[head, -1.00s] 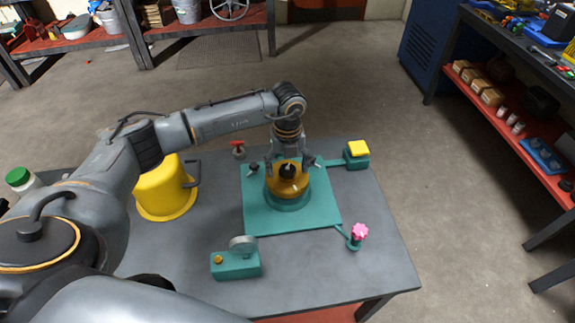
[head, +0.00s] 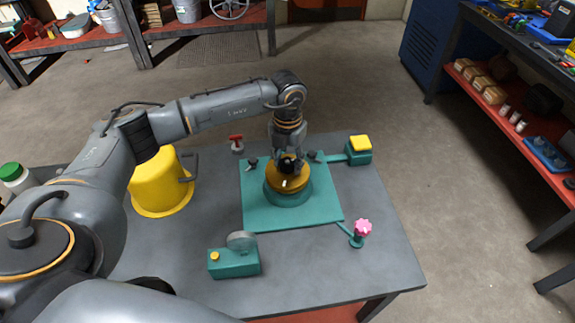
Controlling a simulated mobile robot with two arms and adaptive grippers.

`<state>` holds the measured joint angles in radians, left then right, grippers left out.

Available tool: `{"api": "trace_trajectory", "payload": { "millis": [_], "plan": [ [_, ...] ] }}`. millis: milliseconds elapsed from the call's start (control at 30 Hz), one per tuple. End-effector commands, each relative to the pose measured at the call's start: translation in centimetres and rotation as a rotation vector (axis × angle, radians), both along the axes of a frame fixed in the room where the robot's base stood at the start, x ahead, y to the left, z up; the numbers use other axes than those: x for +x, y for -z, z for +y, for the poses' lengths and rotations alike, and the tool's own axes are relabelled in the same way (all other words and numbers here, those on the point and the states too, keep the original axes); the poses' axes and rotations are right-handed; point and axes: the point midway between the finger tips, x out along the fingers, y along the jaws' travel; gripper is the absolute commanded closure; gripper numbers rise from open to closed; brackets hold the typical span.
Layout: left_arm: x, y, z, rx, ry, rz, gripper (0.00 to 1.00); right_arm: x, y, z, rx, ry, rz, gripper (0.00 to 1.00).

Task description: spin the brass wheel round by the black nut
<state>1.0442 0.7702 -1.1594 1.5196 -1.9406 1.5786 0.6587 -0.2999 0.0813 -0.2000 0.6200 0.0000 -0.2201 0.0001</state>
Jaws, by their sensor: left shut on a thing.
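The brass wheel (head: 290,184) lies flat on a round teal base (head: 289,198) in the middle of a teal plate (head: 256,217). The black nut (head: 287,165) stands up from the top of the wheel. My left gripper (head: 288,160) comes down from above and is shut on the black nut, hiding part of it. A small pale mark shows on the wheel's near side. My right gripper is not in view.
On the grey table (head: 330,272) stand a yellow mug (head: 160,185), a red-handled valve (head: 236,143), a teal box with a grey disc (head: 234,262), a pink knob (head: 363,228) and a yellow button block (head: 360,145). A white jar with a green lid (head: 14,176) is at far left.

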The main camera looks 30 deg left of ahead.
Motion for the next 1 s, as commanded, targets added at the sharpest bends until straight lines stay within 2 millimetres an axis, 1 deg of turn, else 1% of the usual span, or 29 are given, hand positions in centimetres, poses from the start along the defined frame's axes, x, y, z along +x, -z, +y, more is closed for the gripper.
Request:
{"api": "trace_trajectory", "payload": {
  "millis": [33,300,400,533,767,800,867,900,933,1000],
  "plan": [
    [0.1,0.3,0.0,0.000,0.068,-0.004,0.78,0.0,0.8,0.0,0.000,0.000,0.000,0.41],
    [0.1,0.3,0.0,-0.001,0.445,-0.004,0.78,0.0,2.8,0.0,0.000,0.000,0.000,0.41],
    [0.1,0.2,0.0,0.000,0.560,-0.003,0.78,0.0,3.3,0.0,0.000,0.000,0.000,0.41],
    [0.0,0.1,0.0,0.000,0.637,-0.003,0.78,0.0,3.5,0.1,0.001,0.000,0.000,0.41],
    [0.0,0.0,0.0,-0.001,0.644,-0.002,0.78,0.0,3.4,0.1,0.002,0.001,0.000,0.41],
    [0.0,0.0,0.0,-0.001,0.644,-0.002,0.47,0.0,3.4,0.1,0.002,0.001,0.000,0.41],
    [0.0,0.0,0.0,-0.001,0.643,-0.002,0.35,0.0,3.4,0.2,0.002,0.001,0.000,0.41],
    [0.0,0.0,0.0,-0.001,0.643,-0.002,0.27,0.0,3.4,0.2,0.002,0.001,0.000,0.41],
    [0.0,0.0,0.0,-0.001,0.643,-0.002,0.25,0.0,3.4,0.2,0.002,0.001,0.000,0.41],
    [0.0,0.0,0.0,-0.001,0.642,-0.002,0.25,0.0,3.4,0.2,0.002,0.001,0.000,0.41]
  ]
}}
